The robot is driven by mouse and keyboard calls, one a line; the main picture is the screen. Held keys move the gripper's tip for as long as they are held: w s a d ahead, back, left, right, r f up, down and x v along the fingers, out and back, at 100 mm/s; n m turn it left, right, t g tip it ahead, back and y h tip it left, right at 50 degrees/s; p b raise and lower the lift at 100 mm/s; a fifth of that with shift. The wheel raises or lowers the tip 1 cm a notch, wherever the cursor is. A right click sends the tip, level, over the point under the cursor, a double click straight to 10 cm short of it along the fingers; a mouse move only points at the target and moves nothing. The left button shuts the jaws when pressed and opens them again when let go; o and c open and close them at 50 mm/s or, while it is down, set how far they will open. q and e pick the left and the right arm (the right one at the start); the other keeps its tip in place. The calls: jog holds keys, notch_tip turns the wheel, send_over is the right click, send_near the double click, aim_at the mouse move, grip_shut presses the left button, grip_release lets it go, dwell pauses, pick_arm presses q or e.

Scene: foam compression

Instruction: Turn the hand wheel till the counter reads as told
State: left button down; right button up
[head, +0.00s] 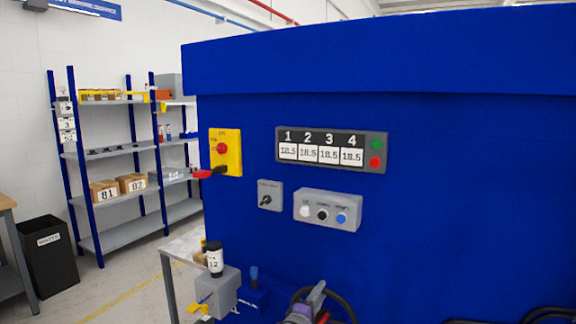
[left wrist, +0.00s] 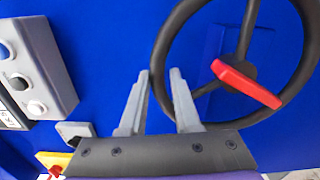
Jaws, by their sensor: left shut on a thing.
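The hand wheel shows in the left wrist view as a dark ring (left wrist: 158,62) with spokes and a red bar (left wrist: 245,84) across its hub area. In the head view its dark rim (head: 346,301) is low in the picture, mostly hidden by my left gripper (head: 312,298). In the left wrist view my left gripper (left wrist: 159,72) has the wheel's left rim between its fingertips and is shut on it. My right gripper is not in view.
A yellow switch plate (head: 231,158) with a red lever, a small knob box (head: 270,195) and a three-button box (head: 327,210) are on the blue wall. A grey box with a black cylinder marked 12 (head: 215,258) stands lower left. Dark curved parts show at the lower right.

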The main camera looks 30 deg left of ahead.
pick_arm(q)
jog(key=shift+a+r, duration=0.1)
jog(key=shift+r, duration=0.15)
jog(key=a+n+b, duration=0.2)
jog(key=n, duration=0.1)
jog(key=shift+a+f+b, duration=0.1)
jog(key=shift+f+b, duration=0.15)
jog(key=shift+b, duration=0.05)
dwell(0.3)
jog(key=shift+c, duration=2.2)
grip_release()
jog(key=o, duration=0.4)
jog(key=shift+o, duration=0.2)
jog(key=shift+f, duration=0.1)
